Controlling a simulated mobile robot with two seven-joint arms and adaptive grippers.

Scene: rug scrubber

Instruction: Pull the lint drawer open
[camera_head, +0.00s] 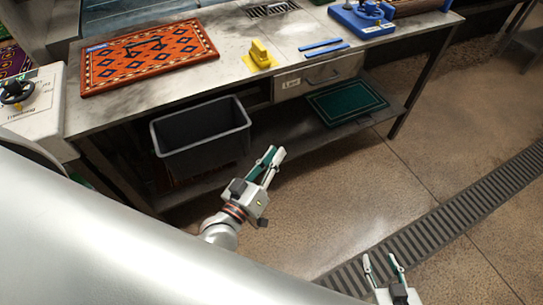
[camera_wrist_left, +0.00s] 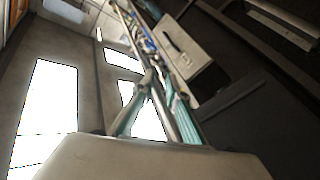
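The lint drawer (camera_head: 318,76) is a grey metal front with a bar handle (camera_head: 322,77) and a white label, below the worktable's front edge. It looks closed, flush under the top. In the left wrist view, the drawer (camera_wrist_left: 183,57) shows beyond the fingers with its dark handle (camera_wrist_left: 173,42). My left gripper (camera_head: 277,151) is in front of the table, lower and to the left of the drawer, apart from it. Its fingers look parted and hold nothing. My right gripper (camera_head: 379,257) is open and empty over the floor at the lower right.
A grey bin (camera_head: 201,135) and a green mat (camera_head: 346,101) sit on the lower shelf. The worktable (camera_head: 233,42) carries a patterned rug (camera_head: 148,54), a yellow block (camera_head: 260,54), blue strips (camera_head: 322,46) and a blue device (camera_head: 362,17). Floor in front of the drawer is clear.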

